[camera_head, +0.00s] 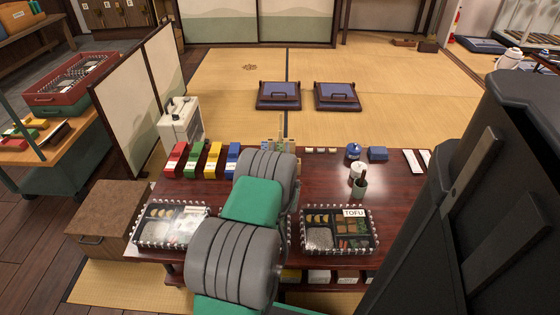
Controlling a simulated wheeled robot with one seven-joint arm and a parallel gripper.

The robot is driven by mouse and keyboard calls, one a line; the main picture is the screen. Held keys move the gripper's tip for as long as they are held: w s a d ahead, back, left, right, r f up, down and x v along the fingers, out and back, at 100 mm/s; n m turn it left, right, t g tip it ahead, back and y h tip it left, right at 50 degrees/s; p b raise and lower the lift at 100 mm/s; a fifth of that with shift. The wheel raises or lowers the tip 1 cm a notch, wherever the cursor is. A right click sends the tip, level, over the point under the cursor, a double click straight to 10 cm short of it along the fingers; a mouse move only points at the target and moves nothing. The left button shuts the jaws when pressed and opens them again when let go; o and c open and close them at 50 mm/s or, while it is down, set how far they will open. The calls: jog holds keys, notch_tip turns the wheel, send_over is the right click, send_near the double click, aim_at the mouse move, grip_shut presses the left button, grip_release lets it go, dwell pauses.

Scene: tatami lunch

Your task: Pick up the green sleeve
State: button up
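The green sleeve (194,158) lies near the back left of the dark red-brown table (325,185). It stands in a row between a red sleeve (176,158) on its left and a yellow sleeve (212,160) on its right. A blue sleeve (232,159) is at the right end of the row. My arm reaches over the table to the right of the row and hides part of the tabletop. My gripper does not show; I cannot tell whether it is open or shut.
Two filled lunch boxes (339,247) (143,235) sit at the table's front, one marked TOFU. A white container (181,123) stands behind the sleeves. A dark cup (359,188) and blue pots (353,152) are on the right. A folding screen (135,95) stands left.

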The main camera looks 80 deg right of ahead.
jog(key=shift+x, duration=1.2)
jog(key=shift+c, duration=0.6)
grip_shut()
